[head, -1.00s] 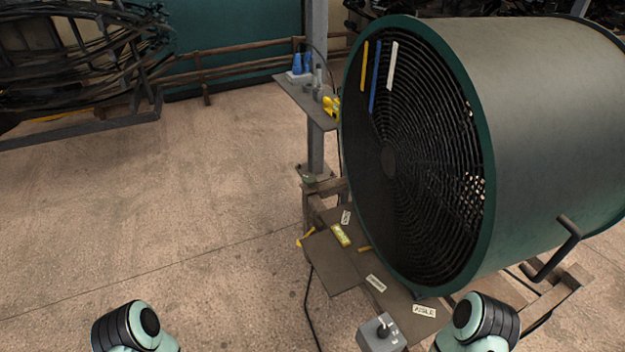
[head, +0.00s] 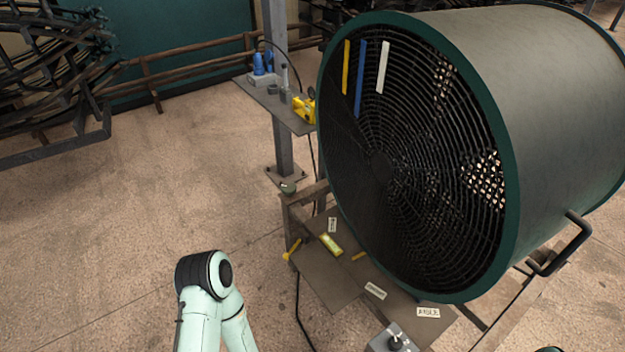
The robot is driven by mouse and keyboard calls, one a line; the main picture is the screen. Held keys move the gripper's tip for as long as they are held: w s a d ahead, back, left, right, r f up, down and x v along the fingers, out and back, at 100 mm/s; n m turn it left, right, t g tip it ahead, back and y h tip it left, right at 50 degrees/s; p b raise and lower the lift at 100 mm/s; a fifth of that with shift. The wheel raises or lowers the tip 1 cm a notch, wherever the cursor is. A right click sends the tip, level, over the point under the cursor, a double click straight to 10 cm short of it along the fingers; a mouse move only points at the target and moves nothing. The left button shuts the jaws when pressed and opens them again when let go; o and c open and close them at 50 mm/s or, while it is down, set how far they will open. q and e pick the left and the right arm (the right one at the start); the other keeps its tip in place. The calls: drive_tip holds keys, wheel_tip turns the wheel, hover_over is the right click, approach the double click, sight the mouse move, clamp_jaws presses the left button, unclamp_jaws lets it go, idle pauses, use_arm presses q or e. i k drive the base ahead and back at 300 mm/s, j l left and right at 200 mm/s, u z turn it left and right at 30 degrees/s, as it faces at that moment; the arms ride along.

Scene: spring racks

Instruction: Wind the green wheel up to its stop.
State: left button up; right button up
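I cannot make out a hand wheel that is clearly green. A small grey-green round piece (head: 288,187) sits on the stand near the post foot; it is too small to tell what it is. The large drum fan (head: 508,150) has a dark green rim and a black wire grille, with yellow, blue and white strips at its upper left. My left arm rises from the bottom edge, bent, and only its links show. Its gripper is outside the picture. Only a sliver of my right arm shows at the bottom right, and its gripper is not visible.
A grey post (head: 282,110) carries a shelf (head: 268,100) with blue and yellow items. Below the fan is a brown board (head: 325,280) with labels, a yellow-green block (head: 331,245) and a yellow handle (head: 291,249). A grey switch box (head: 392,340) stands in front. Floor at left is clear.

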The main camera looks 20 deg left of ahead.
sight(288, 189)
drive_tip(key=i+j+z, duration=0.15)
drive_tip(key=j, duration=0.2)
drive_tip(key=j+z, duration=0.15)
drive_tip(key=j, duration=0.15)
drive_tip(key=i+j+z, duration=0.15)
drive_tip(key=j, duration=0.25)
drive_tip(key=i+j+z, duration=0.1)
drive_tip(key=j, duration=0.4)
drive_tip(key=j+z, duration=0.15)
drive_tip(key=j, duration=0.4)
drive_tip(key=i+j, duration=0.1)
drive_tip(key=j, duration=0.6)
drive_tip(key=i+j, duration=0.1)
drive_tip(key=j, duration=0.6)
drive_tip(key=i+j, duration=0.1)
drive_tip(key=j, duration=0.65)
drive_tip(key=i+j, duration=0.1)
drive_tip(key=j, duration=0.6)
drive_tip(key=z, duration=0.05)
